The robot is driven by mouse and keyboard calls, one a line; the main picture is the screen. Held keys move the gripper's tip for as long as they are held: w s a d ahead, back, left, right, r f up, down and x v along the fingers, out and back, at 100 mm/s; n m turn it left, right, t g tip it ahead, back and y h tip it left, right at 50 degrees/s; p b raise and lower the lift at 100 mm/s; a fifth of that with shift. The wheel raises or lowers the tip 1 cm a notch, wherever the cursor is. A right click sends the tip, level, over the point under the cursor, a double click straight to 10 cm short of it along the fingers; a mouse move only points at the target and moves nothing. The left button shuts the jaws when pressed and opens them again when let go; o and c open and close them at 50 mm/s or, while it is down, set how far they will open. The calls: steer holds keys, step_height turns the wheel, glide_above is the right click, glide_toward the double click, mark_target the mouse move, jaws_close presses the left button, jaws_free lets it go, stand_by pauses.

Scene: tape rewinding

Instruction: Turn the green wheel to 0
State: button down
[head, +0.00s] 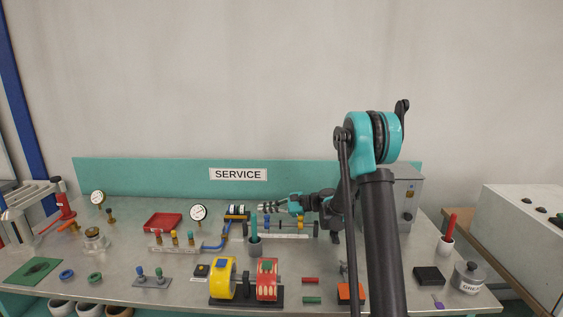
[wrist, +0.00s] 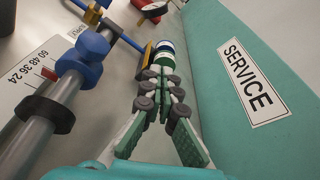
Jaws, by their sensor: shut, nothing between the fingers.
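A short banded cylinder with blue, white and dark green rings (wrist: 165,47) lies on the bench near the back board. Its green ring (wrist: 166,61) is at the end nearest my fingertips in the wrist view. The cylinder is small and dark in the head view (head: 237,210). My gripper (wrist: 156,74) is shut and empty, with its fingertips close to the green ring. I cannot tell whether they touch it. In the head view my gripper (head: 261,208) reaches left toward the cylinder's right side. No number on the ring is readable.
A rod with blue clamps (wrist: 85,50) and a numbered scale (wrist: 30,72) runs close beside my gripper. The teal back board (wrist: 225,60) with the SERVICE sign rises on the other side.

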steer(key=shift+s+a+r+x, duration=0.15)
steer(key=shift+r+x, duration=0.1)
steer(key=shift+x, duration=0.85)
steer(key=shift+s+r+x, duration=0.1)
steer(key=shift+r+x, duration=0.1)
steer(key=shift+x, duration=0.9)
steer(key=shift+s+a+r+x, duration=0.15)
steer(key=shift+r+x, duration=0.1)
steer(key=shift+x, duration=0.85)
steer(key=shift+w+d+f, duration=0.1)
steer(key=shift+w+r, duration=0.25)
steer(key=shift+w, duration=0.25)
steer(key=shift+w+r, duration=0.25)
steer(key=shift+w, duration=0.2)
steer(key=shift+s+r, duration=0.1)
steer(key=shift+r, duration=0.3)
steer(key=shift+w+f+v, duration=0.1)
steer(key=shift+f+v, duration=0.1)
steer(key=shift+v, duration=0.8)
steer(key=shift+w+f+v, duration=0.15)
steer(key=shift+f+v, duration=0.05)
steer(key=shift+v, duration=0.75)
steer(key=shift+w+f+v, duration=0.1)
steer(key=shift+f+v, duration=0.1)
steer(key=shift+v, duration=0.8)
steer(key=shift+d, duration=0.15)
